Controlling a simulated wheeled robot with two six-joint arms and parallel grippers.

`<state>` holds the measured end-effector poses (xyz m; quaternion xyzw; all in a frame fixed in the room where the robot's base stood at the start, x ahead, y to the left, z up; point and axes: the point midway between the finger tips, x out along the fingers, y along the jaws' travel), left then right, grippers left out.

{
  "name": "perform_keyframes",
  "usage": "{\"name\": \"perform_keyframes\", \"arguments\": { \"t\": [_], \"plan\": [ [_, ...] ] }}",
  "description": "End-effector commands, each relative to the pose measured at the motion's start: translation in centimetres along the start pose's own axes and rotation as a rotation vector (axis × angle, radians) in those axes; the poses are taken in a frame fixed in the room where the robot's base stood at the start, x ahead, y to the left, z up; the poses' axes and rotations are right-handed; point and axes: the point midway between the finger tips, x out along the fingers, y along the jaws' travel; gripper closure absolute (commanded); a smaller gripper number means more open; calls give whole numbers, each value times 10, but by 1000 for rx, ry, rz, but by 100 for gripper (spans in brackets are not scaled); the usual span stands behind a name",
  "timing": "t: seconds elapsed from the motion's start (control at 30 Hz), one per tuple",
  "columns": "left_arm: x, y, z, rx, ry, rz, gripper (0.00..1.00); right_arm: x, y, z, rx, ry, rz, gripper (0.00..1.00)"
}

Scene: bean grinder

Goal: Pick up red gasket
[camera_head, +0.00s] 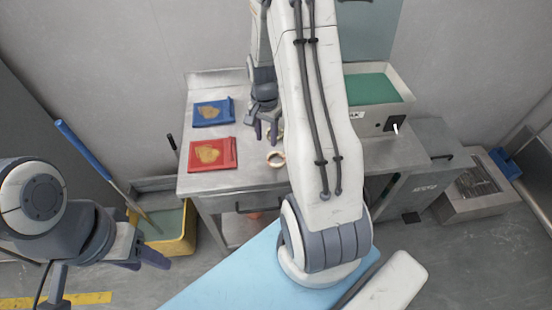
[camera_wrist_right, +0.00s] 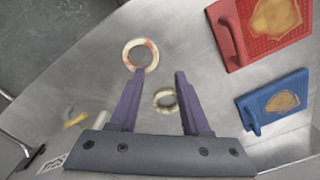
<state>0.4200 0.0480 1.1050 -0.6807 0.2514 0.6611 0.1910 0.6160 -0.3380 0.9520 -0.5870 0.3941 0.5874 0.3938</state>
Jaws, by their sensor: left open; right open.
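Two rings lie on the steel table. One, pale with reddish patches (camera_wrist_right: 141,41), lies beyond the left fingertip in the right wrist view; it also shows near the table's front edge in the head view (camera_head: 276,165). The other ring (camera_wrist_right: 165,106), cream and brownish, appears between the fingers in the wrist view and is mostly hidden in the head view. Neither looks plainly red, so I cannot tell which is the red gasket. My right gripper (camera_head: 266,130) is open and empty over the table, also seen in the wrist view (camera_wrist_right: 156,72). My left gripper (camera_head: 146,260) is open, away from the table.
A red board (camera_head: 229,154) and a blue board (camera_head: 229,112), each with a tan patch, lie on the table's left side. A grey machine with a green top (camera_head: 372,90) stands at the right. A yellow bucket (camera_head: 178,247) stands on the floor at left.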

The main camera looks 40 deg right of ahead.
Motion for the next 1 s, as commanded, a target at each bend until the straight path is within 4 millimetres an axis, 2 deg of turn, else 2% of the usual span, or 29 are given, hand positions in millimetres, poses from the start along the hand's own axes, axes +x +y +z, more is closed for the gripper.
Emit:
{"name": "perform_keyframes", "arguments": {
  "t": [0.1, 0.27, 0.43, 0.6, 0.87, 0.9, 0.97, 1.0],
  "plan": [
    [-2, 0, 0, 0, 0, 0, 50, 14, 0, 1, -2, -2, 1, 53],
    [-6, 0, 0, 0, 0, 0, 50, 24, 2, 1, -2, -2, 2, 53],
    [-15, 1, -1, 0, 0, 0, 50, 46, 8, 0, -2, -4, 4, 53],
    [-17, 1, -1, 0, 0, 0, 50, 66, 8, -1, -3, -2, 2, 53],
    [-17, 1, -1, -1, 0, 0, 50, 70, 7, -1, -3, 1, -1, 53],
    [-17, 1, -1, -1, 0, 0, 50, 70, 7, -1, -4, 1, -1, 61],
    [-17, 1, -1, -1, 0, 0, 50, 70, 7, -1, -4, 1, -1, 84],
    [-17, 1, -1, -1, 0, 0, 50, 69, 7, -1, -4, 0, -1, 99]
  ]
}}
